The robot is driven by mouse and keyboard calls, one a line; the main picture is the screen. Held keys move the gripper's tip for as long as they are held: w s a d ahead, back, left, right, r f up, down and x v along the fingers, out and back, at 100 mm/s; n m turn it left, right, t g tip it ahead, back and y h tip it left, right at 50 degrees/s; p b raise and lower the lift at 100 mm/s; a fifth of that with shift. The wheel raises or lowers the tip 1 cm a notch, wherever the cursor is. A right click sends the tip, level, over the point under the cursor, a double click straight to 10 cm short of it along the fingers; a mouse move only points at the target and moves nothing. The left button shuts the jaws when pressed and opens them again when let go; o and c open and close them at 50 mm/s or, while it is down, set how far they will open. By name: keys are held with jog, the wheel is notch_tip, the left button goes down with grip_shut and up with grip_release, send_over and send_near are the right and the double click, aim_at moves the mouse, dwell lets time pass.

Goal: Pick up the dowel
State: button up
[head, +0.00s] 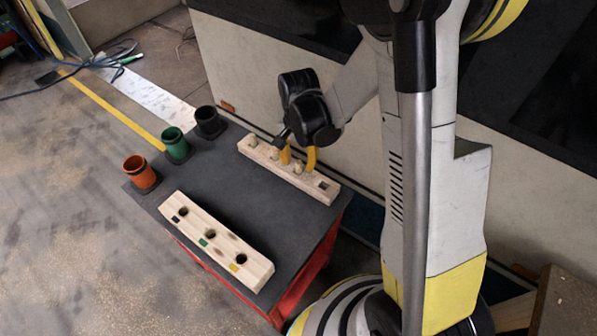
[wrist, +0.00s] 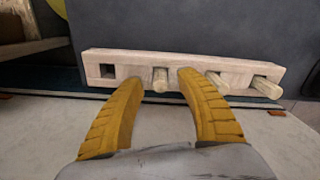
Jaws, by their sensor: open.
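A pale wooden block (head: 311,182) lies along the far edge of the dark table top, with short wooden dowels standing in it and one empty square hole at its right end. My gripper (head: 298,160) is over this block, pointing down, with its yellow fingers apart. In the wrist view the block (wrist: 130,59) runs across the picture. One dowel (wrist: 160,79) shows in the gap between my open fingers (wrist: 158,82), apart from both.
A second wooden block (head: 221,243) with round holes and black, green and yellow marks lies at the table's near side. Orange (head: 141,175), green (head: 176,146) and black (head: 209,122) cups stand along the left edge. The table's (head: 240,190) middle is clear.

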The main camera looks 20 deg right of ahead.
notch_tip(320, 180, down, 2)
jog(key=shift+f+b, duration=0.2)
jog(key=shift+b, duration=0.1)
jog(key=shift+r, duration=0.1)
grip_shut()
jog(key=shift+r, duration=0.1)
